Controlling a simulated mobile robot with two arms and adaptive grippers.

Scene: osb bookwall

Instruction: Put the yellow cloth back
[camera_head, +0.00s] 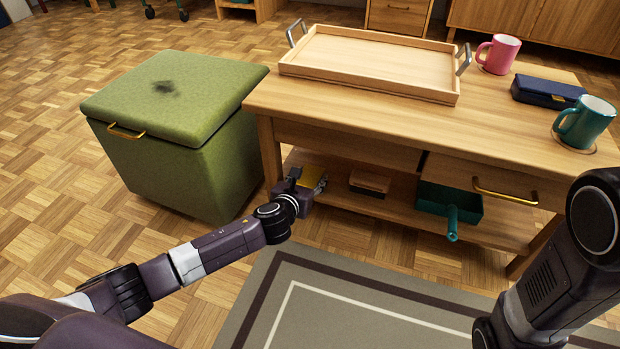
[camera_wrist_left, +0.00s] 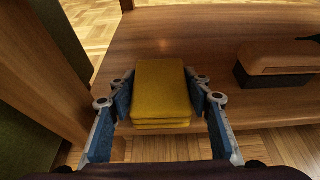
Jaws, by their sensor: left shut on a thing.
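The yellow cloth (camera_wrist_left: 160,88) is a folded, layered block. It also shows in the head view (camera_head: 312,174), at the left end of the table's lower shelf. My left gripper (camera_head: 312,184) reaches in at the shelf's front left and is shut on the cloth; in the left wrist view its fingers (camera_wrist_left: 160,97) press on both sides of it. I cannot tell whether the cloth rests on the lower shelf (camera_wrist_left: 215,40) or is just above it. My right arm shows at the right of the head view, but its gripper is out of view.
A brush with a wooden back (camera_head: 370,181) and a green dustpan (camera_head: 451,203) are on the shelf to the right. A green storage stool (camera_head: 170,130) stands left of the table. The tabletop holds a tray (camera_head: 370,83), a pink mug (camera_head: 497,54), a dark blue case (camera_head: 547,91) and a teal mug (camera_head: 584,122).

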